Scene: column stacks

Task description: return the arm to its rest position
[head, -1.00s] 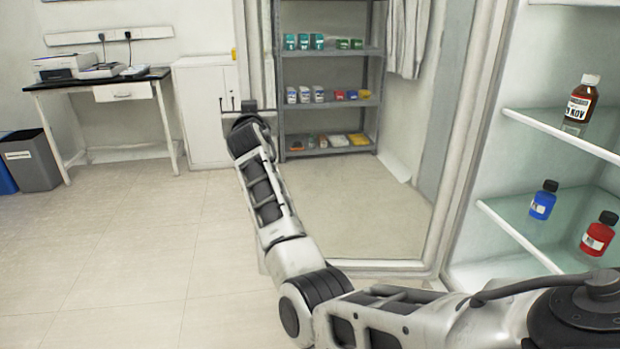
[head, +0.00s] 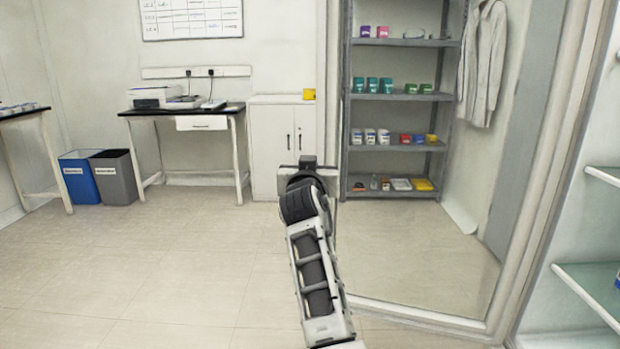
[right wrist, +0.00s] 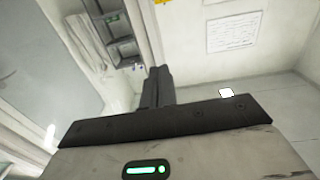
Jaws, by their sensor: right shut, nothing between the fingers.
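My right arm reaches up from the bottom of the head view, with the forearm pointing away from me. Its gripper (head: 308,163) is at the far end, seen from behind and small, so its fingers are mostly hidden there. In the right wrist view the dark fingers (right wrist: 158,86) are together with nothing between them. The gripper is in open air, apart from the furniture. My left gripper is in neither view.
A grey shelf rack (head: 398,96) with small boxes stands beyond the gripper, beside a white cabinet (head: 283,146). Glass shelves (head: 600,287) are at the right edge. A desk (head: 185,110) and two bins (head: 115,178) are at the left. The floor between is clear.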

